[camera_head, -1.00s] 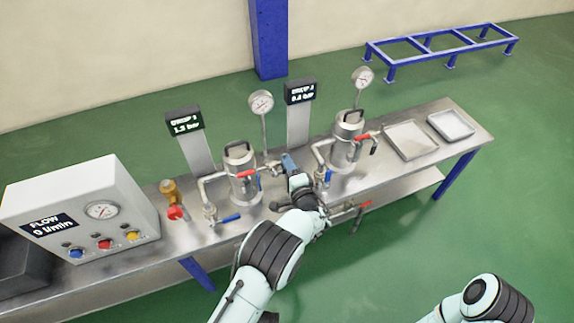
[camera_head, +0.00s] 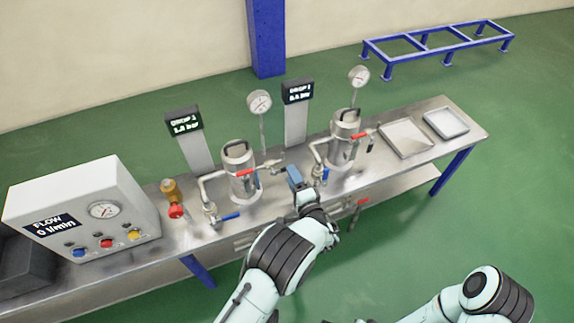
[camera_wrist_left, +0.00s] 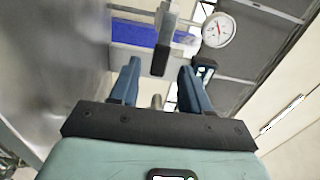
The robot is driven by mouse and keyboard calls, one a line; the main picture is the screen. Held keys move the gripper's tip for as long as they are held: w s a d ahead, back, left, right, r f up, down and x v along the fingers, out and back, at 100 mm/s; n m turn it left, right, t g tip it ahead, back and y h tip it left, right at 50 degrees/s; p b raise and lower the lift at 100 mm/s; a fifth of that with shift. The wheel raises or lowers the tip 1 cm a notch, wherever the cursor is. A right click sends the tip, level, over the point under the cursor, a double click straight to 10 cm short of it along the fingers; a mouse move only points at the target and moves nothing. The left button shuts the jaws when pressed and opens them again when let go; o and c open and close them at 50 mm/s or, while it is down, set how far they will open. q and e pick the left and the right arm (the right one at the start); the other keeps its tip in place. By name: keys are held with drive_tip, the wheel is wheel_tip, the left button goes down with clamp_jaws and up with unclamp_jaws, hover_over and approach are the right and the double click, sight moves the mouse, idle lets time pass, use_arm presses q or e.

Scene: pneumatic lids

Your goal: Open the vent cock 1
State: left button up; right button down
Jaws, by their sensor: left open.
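My left gripper (camera_head: 296,178) is between the two metal vessels, over the front of the bench, and touches no lever that I can see. In the wrist view its two blue fingers (camera_wrist_left: 158,82) are apart with nothing gripped. No label shows which is vent cock 1. My right gripper is not in view.
The steel bench (camera_head: 385,172) also carries a white flow box (camera_head: 90,205), two display posts, dial gauges (camera_head: 260,102) and two shallow trays (camera_head: 405,138). The green floor in front is open.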

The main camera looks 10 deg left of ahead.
use_arm(q)
drive_tip(key=p+v, duration=0.1)
drive_tip(key=v, duration=0.6)
drive_tip(key=shift+s+d, duration=0.15)
drive_tip(key=shift+s, duration=0.05)
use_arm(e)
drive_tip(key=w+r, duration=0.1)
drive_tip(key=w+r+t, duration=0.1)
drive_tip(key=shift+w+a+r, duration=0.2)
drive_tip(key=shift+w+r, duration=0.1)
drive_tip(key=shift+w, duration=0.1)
